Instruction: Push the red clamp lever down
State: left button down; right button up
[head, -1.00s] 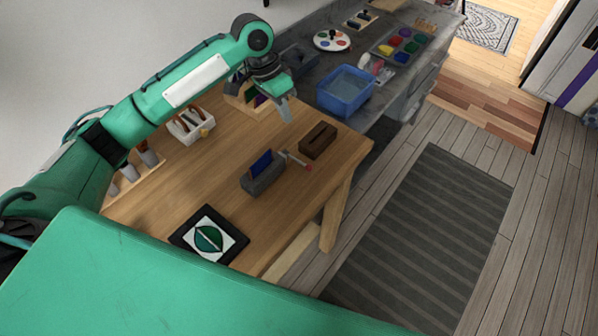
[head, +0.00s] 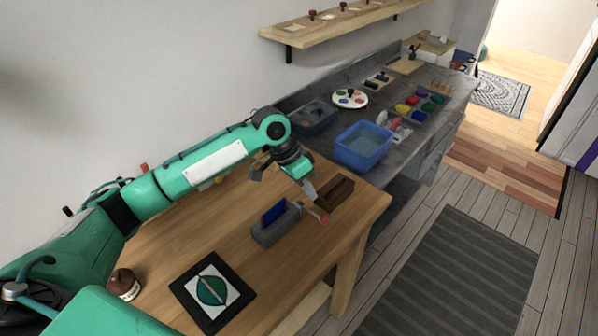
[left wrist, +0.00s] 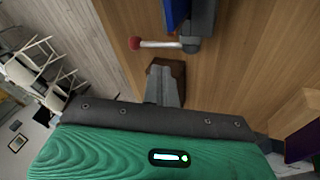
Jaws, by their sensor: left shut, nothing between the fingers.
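The clamp is a grey block (head: 272,228) on the wooden table, with a blue piece (head: 274,213) standing in its slot. Its lever is a pale rod with a red tip (head: 323,220), sticking out at the clamp's right end. In the left wrist view the red knob (left wrist: 134,43) and rod lie crosswise above the fingertips in the picture. My left gripper (head: 311,194) is shut and empty, points down, and is close to the lever. Whether it touches is unclear. The shut fingers show in the left wrist view (left wrist: 163,75). My right gripper is not visible.
A dark brown slotted block (head: 335,192) stands just beside my left gripper. A framed green emblem (head: 183,289) lies on the table at the near left. The table's front right is clear.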

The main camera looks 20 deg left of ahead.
aim_at(318, 217)
pick_arm(q)
jog(key=shift+s+d+f+p, duration=0.15)
jog(key=shift+s+d+f, duration=0.35)
jog(key=shift+d, duration=0.2)
jog(key=shift+s+d+f+p, duration=0.15)
jog(key=shift+s+d+f, duration=0.25)
jog(key=shift+s+d, duration=0.25)
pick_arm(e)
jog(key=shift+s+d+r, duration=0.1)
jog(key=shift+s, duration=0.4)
pick_arm(q)
jog(key=shift+w, duration=0.1)
jog(key=shift+d, duration=0.1)
jog(key=shift+d+p, duration=0.1)
jog(key=shift+p, duration=0.45)
jog(key=shift+d+f+p, duration=0.15)
jog(key=shift+p, duration=0.2)
jog(key=shift+s+d+f, duration=0.15)
jog(key=shift+s+f, duration=0.15)
jog(key=shift+f, duration=0.05)
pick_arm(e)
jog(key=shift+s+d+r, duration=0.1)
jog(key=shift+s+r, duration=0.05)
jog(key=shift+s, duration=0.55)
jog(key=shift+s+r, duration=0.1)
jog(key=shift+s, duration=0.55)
pick_arm(q)
jog(key=shift+r, duration=0.1)
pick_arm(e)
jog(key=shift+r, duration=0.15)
